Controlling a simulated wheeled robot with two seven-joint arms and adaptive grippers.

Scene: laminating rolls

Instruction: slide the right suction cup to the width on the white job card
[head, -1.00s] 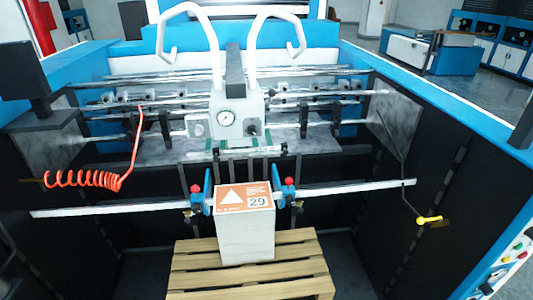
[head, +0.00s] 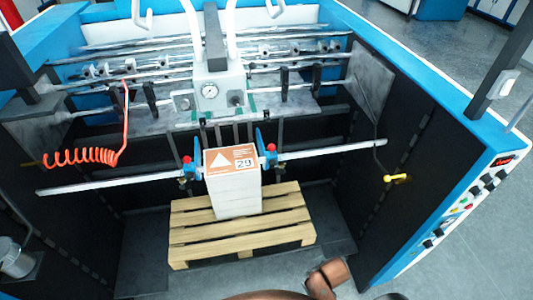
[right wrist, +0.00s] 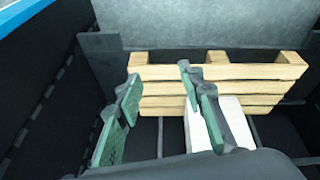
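The right suction cup (head: 269,156), blue with a red knob, sits on the silver crossbar (head: 340,148) just right of the stack. The left suction cup (head: 187,168), also blue and red, sits on the bar left of the stack. A small white panel (head: 505,84) is on the dark post at the right; I cannot read it or tell whether it is the job card. My right gripper (right wrist: 158,85) is open and empty, its green-padded fingers apart, with the pallet and stack beyond. It does not show in the head view. My left gripper is not in view.
The white stack (head: 236,195), topped by an orange sheet marked 29, stands on a wooden pallet (head: 240,242). A yellow-handled crank (head: 397,178) hangs at the right. A coiled red hose (head: 85,157) hangs at the left. A button panel (head: 468,200) lines the right wall.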

